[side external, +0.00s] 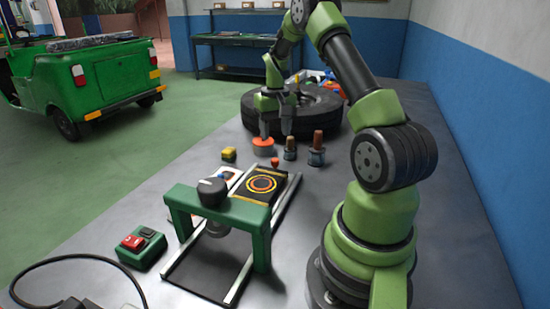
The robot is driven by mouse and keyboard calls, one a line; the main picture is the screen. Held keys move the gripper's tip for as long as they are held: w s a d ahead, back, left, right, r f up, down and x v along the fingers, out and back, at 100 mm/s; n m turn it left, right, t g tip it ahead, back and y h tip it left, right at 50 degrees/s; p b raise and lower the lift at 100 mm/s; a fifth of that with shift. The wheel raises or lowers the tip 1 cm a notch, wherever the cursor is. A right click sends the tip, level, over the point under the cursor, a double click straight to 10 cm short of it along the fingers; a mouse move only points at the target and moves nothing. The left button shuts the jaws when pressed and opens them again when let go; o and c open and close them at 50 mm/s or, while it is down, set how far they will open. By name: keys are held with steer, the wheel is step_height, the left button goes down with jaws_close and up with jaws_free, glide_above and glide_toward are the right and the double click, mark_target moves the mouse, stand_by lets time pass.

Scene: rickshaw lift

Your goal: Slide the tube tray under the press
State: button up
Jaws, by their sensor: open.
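The tube tray, as I take it, is a dark flat plate (254,193) with yellow and red-orange rings and edge strips. It sits on two pale rails (246,272), behind the press. The press is a green bridge-like frame (222,203) with a dark round knob on top and a grey cylinder hanging beneath its beam. The rail space under and in front of the press looks empty. My gripper (276,134) is open, pointing down well beyond the tray. Its fingers are above or beside an orange-topped round container (263,147); I cannot tell whether they touch it.
Two small dark pots with brown handles (318,148) and a small red-topped piece (275,163) stand near the gripper. A tyre (318,108) lies behind. A green switch box (142,249) and black cable lie front left.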

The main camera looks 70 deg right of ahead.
mark_target(275, 160)
step_height(275, 160, down, 8)
steer(key=shift+f, duration=0.25)
steer(key=shift+a, duration=0.1)
jaws_close()
